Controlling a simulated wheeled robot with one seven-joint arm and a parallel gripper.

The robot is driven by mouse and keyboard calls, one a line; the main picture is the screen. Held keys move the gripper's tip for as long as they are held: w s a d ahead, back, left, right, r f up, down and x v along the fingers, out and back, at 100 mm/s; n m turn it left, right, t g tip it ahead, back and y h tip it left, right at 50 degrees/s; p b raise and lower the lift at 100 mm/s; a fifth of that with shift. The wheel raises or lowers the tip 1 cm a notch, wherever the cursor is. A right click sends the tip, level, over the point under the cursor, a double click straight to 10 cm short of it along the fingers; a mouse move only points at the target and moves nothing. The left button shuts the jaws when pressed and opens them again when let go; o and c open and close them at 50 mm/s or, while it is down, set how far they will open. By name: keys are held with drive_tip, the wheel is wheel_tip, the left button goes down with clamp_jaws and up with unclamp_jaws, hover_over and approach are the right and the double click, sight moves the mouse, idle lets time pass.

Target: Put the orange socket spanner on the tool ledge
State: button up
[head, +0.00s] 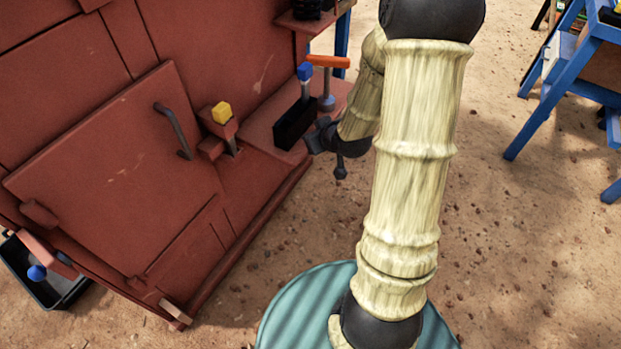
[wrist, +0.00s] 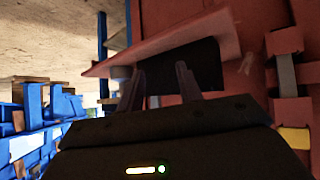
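The orange socket spanner (head: 328,62) has an orange crossbar handle and a grey shaft. It stands upright at the red ledge (head: 262,128) on the machine's side, behind a black box-like holder (head: 294,125). The spanner's foot looks to be on the ledge; I cannot tell whether it is seated in anything. My gripper (head: 318,138) is beside the holder's right end, below and in front of the spanner. In the wrist view my gripper's two fingers (wrist: 160,85) are apart, with nothing visible held between them. The black holder (wrist: 205,65) and ledge (wrist: 150,50) lie beyond them.
A blue-topped tool (head: 304,72) stands by the holder. A yellow-topped block (head: 221,112) and a bar handle (head: 172,130) stick out from the red machine (head: 110,170). An upper red shelf (head: 300,22) carries a dark item. A blue rack (head: 545,100) stands right.

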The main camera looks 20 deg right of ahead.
drive_tip(key=s+a+r+m+g, duration=0.1)
drive_tip(key=s+a+r+g, duration=0.1)
drive_tip(key=s, duration=0.6)
drive_tip(key=s+a+r+m+g, duration=0.1)
drive_tip(key=s+a+r+g, duration=0.2)
drive_tip(key=s+a+g, duration=0.2)
drive_tip(key=s+a, duration=0.1)
drive_tip(key=s, duration=0.2)
drive_tip(key=shift+s+a+h, duration=0.15)
drive_tip(key=shift+s+h, duration=0.15)
